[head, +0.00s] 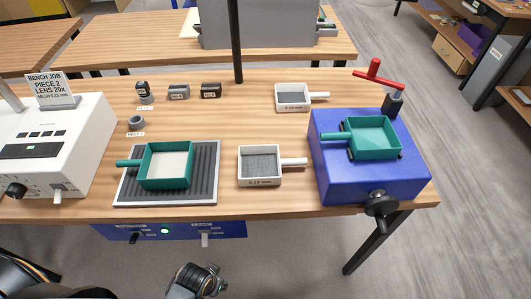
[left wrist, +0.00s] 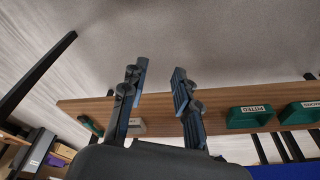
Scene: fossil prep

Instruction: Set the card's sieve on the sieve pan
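A white-framed sieve (head: 259,165) with grey mesh and a pale handle to the right lies at the front middle of the bench. A similar sieve (head: 292,97) lies behind it. The card (head: 51,89) reads piece 2, lens 20x and a mesh size, probably 0.15 mm; the sieve labels are too small to read surely. A green pan (head: 372,136) with nothing visible inside sits on the blue machine. My left gripper is open and empty in the left wrist view (left wrist: 158,85), away from the sieves. My right gripper is not in view.
Another green pan (head: 167,164), pale inside, rests on a ribbed grey mat (head: 206,179). The blue machine (head: 335,165) has a red-handled clamp (head: 374,75) and a front knob. A white instrument (head: 70,145) stands left. Small grey blocks (head: 178,92) sit behind. A dark post rises at the back.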

